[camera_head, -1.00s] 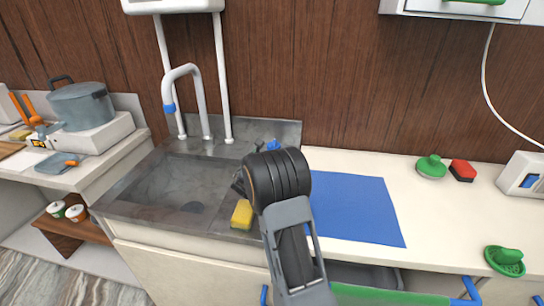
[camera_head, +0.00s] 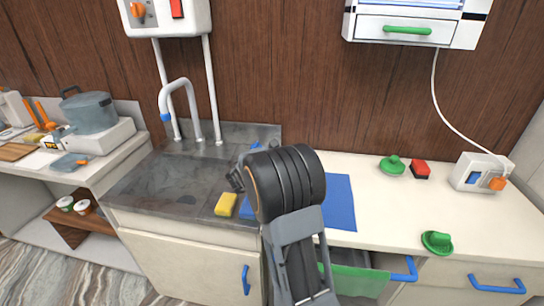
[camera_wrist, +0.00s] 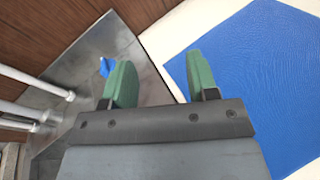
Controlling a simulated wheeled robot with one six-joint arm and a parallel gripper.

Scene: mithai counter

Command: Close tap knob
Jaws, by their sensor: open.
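The tap is a grey curved spout (camera_head: 190,95) with a blue tip, standing at the back of the grey steel sink (camera_head: 135,205). A small blue knob (camera_head: 255,146) shows at the back right of the sink, partly hidden by my arm. In the wrist view the blue knob (camera_wrist: 104,67) lies beyond my left green finger, which partly covers it. My gripper (camera_wrist: 160,78) is open, with nothing between its two green fingers. In the head view my dark wrist hides most of the gripper.
A yellow sponge (camera_head: 226,204) lies on the sink's front edge. A blue mat (camera_head: 341,205) lies on the white counter to the right. A drawer (camera_head: 355,280) below stands open. A pot (camera_head: 90,112) stands on the left. A wall unit (camera_head: 166,17) hangs above the tap.

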